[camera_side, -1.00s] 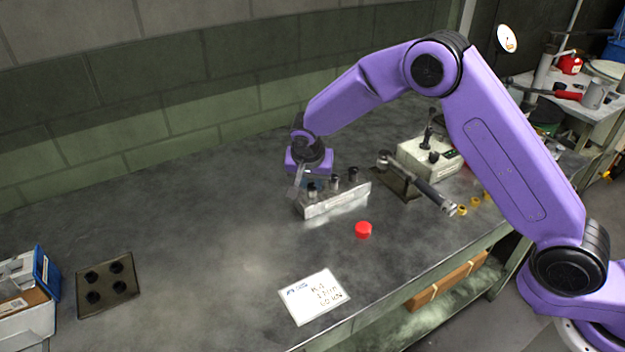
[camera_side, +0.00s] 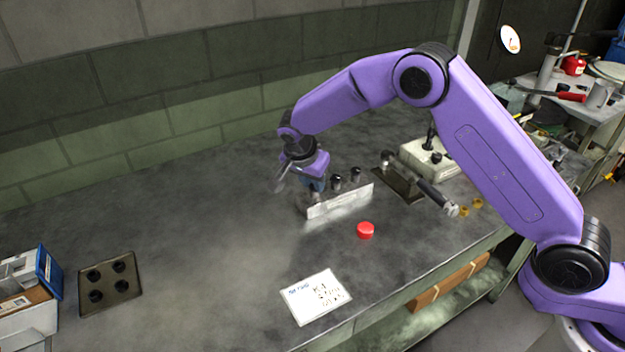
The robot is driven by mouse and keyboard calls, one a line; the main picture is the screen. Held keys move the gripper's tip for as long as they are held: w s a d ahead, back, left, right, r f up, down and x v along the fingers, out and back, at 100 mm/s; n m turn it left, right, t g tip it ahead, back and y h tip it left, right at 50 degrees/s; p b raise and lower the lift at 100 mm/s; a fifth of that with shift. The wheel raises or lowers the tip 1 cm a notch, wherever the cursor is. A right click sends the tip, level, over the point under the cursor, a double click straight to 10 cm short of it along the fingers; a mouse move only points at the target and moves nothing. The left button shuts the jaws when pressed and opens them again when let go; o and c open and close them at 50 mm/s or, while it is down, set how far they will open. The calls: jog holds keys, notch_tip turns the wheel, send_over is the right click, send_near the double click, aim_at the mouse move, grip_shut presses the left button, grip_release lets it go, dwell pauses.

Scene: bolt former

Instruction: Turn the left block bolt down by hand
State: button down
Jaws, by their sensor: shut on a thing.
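The metal block (camera_side: 341,202) stands on the bench near the middle of the picture, with a row of dark bolts on its top. The middle bolt (camera_side: 337,183) and the right bolt (camera_side: 355,174) show clearly and stand upright. My gripper (camera_side: 306,184) is at the left end of the block, low over its top, and is shut on the left bolt. The gripper hides most of this bolt, so its thread and depth cannot be seen.
A red cap (camera_side: 366,231) lies in front of the block. The bench left of the block is clear.

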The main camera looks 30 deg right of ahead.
jog(key=shift+r, duration=0.15)
jog(key=c, duration=0.9)
grip_release()
jog(key=shift+a, duration=0.1)
jog(key=v, duration=1.7)
jog(key=shift+r, duration=0.15)
